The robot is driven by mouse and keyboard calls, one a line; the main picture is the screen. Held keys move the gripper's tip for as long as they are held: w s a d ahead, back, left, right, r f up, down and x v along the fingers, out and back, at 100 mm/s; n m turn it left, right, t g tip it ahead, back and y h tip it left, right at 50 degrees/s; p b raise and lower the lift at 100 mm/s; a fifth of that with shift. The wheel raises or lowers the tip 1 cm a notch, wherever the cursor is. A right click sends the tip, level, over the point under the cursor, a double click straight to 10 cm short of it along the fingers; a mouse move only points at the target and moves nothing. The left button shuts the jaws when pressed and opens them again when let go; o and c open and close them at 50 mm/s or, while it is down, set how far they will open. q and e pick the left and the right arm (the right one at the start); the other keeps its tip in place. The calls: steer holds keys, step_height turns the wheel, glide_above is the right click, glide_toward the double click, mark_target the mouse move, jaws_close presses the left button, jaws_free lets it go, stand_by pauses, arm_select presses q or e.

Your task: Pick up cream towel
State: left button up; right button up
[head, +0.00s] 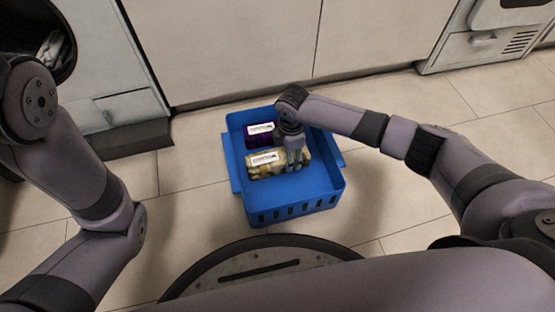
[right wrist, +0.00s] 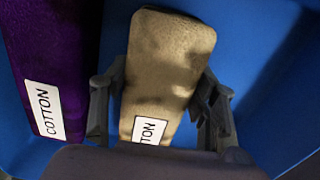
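The cream towel (head: 262,171) is a rolled or folded bundle with a white label, lying in the blue crate (head: 331,202) on the floor. In the right wrist view the cream towel (right wrist: 165,60) lies lengthwise between my fingers, its label partly hidden by the gripper body. My right gripper (head: 295,163) reaches down into the crate over the towel's right part. In the right wrist view its fingers (right wrist: 160,112) are spread, one on each side of the towel; firm contact is not clear. My left gripper is outside the head view.
A purple towel (head: 262,138) with a white label lies beside the cream one, further back; it also shows in the right wrist view (right wrist: 52,50). Crate walls surround both. Cabinet fronts (head: 230,50) stand behind, and a machine with a round opening (head: 45,45) is at the left.

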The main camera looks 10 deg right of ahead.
steer(key=c, duration=0.6)
steer(key=shift+c, duration=0.7)
steer(key=shift+r, duration=0.15)
